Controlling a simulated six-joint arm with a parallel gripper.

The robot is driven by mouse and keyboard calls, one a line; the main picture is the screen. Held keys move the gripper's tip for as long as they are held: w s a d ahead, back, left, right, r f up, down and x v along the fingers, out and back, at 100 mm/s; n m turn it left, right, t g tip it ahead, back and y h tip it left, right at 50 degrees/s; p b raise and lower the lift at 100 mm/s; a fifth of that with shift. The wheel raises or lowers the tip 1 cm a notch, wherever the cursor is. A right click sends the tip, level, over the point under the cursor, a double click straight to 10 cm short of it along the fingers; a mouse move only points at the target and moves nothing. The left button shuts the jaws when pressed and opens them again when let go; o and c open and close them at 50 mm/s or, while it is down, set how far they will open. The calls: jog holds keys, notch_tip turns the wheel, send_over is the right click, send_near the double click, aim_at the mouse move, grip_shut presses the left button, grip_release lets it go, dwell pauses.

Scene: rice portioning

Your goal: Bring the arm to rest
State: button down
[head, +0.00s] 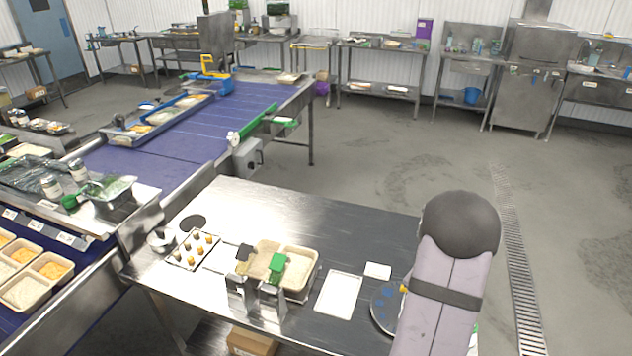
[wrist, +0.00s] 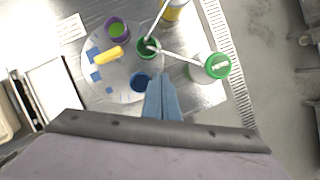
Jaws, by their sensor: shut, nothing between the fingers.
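My gripper (wrist: 163,97) shows in the wrist view as two blue-grey fingers pressed together, with nothing between them. It is above the right end of the steel table, close in the picture to a round grey plate (wrist: 103,82). In the head view my arm rises at the lower right and hides the gripper and part of the round plate (head: 382,310).
Cups stand on or by the plate: purple (wrist: 117,29), green (wrist: 147,46) and blue (wrist: 141,82). A green-lidded white bottle (wrist: 212,67) stands right of them. A white tray (head: 338,295) and a rice container (head: 299,268) are on the steel table (head: 330,220).

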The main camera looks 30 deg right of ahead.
jog(key=s+a+m+g+y, duration=0.25)
jog(key=s+a+m, duration=0.35)
jog(key=a+m, duration=0.5)
jog(key=s+a+m+g+y, duration=0.25)
jog(key=s+a+m, duration=0.4)
jog(key=m, duration=0.85)
jog(key=w+a+r+n+t+b, duration=0.2)
jog(key=w+a+n+b, duration=0.15)
jog(key=a, duration=0.65)
jog(key=w+a+r+n+t+b, duration=0.25)
jog(key=w+a, duration=0.25)
jog(key=a, duration=0.4)
notch_tip(320, 180, down, 19)
jog(key=m+b, duration=0.1)
jog(key=b, duration=1.8)
jog(key=shift+s+a+g+h, duration=0.2)
jog(key=shift+s+g+h, duration=0.05)
jog(key=shift+g+h, duration=0.15)
